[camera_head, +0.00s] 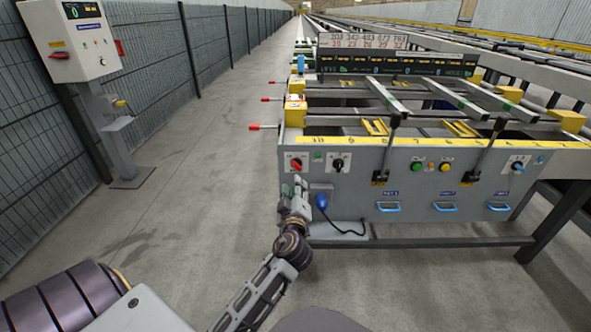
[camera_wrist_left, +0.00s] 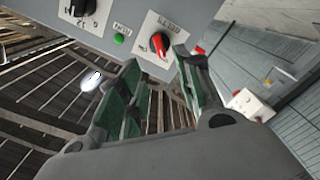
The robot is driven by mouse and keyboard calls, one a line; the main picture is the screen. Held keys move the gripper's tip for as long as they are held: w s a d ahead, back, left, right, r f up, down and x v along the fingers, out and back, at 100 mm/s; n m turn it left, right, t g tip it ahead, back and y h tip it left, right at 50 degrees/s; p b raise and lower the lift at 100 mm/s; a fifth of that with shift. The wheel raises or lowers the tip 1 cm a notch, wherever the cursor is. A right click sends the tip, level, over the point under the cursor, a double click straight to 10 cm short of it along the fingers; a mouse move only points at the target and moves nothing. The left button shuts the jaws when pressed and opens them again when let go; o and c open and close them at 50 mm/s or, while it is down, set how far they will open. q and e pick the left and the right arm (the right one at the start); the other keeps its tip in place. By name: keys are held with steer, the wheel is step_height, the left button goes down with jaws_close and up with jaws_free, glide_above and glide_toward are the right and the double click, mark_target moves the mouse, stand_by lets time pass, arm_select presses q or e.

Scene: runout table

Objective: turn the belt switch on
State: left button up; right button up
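A red rotary switch on a white plate (camera_head: 296,163) sits at the left end of the grey control panel. It also shows in the wrist view (camera_wrist_left: 160,43), where its handle stands nearly upright in the picture. A black rotary switch (camera_head: 338,163) is to its right, also in the wrist view (camera_wrist_left: 83,8). My left gripper (camera_head: 295,188) is just below and in front of the red switch. In the wrist view its green-padded fingers (camera_wrist_left: 157,60) are apart and empty, pointing toward it. My right gripper is out of view.
A blue plug (camera_head: 321,201) with a black cable sits right beside my left gripper. Black levers (camera_head: 386,150) and blue drawer handles (camera_head: 388,207) are further right. A white display post (camera_head: 72,40) stands by the left fence. The floor between is clear.

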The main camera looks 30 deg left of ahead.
mark_target(296, 168)
arm_select(q)
steer(key=shift+b+x, duration=0.3)
steer(key=shift+x, duration=5.4)
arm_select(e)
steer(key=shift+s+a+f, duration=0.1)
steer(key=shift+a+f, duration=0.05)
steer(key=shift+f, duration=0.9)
arm_select(q)
steer(key=shift+d, duration=0.1)
jaws_close()
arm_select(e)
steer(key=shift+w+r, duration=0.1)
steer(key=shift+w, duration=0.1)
